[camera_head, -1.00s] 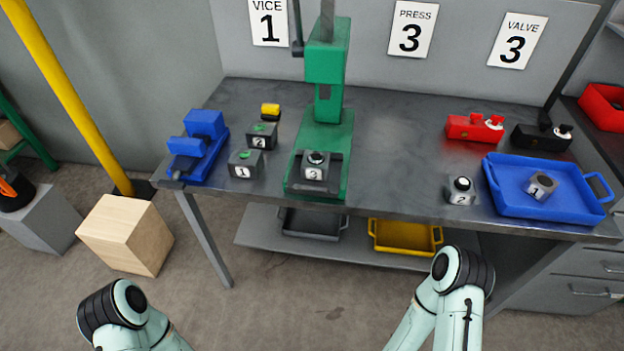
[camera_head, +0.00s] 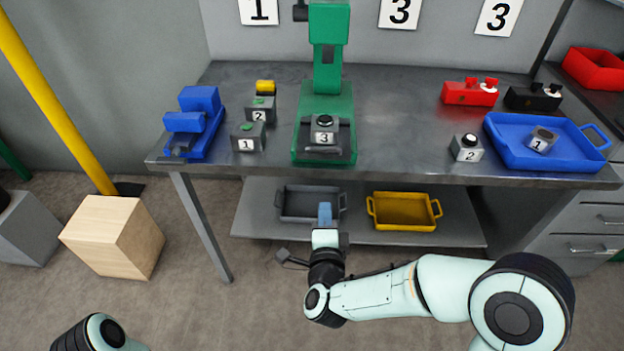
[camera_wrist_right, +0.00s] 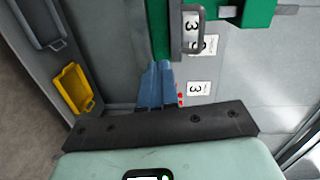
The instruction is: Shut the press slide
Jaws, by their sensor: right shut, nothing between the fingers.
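The green press (camera_head: 328,92) stands upright on the bench. Its dark slide (camera_head: 340,152) sits at the front of the green base, forward of the press column, and carries the grey block marked 3 (camera_head: 323,137). My right gripper (camera_head: 325,212) is shut and empty, with blue fingers, below and in front of the bench edge, apart from the slide. In the right wrist view its fingers (camera_wrist_right: 155,87) point toward part of the green press (camera_wrist_right: 258,12) and a grey loop handle (camera_wrist_right: 192,38). My left arm shows at the lower left; its gripper is out of view.
A blue vice (camera_head: 199,120) and blocks 1 (camera_head: 247,138) and 2 (camera_head: 258,112) stand left of the press. Block 2 with a black knob (camera_head: 466,149) and a blue tray (camera_head: 500,156) are at right. A yellow tray (camera_head: 373,220) lies on the lower shelf.

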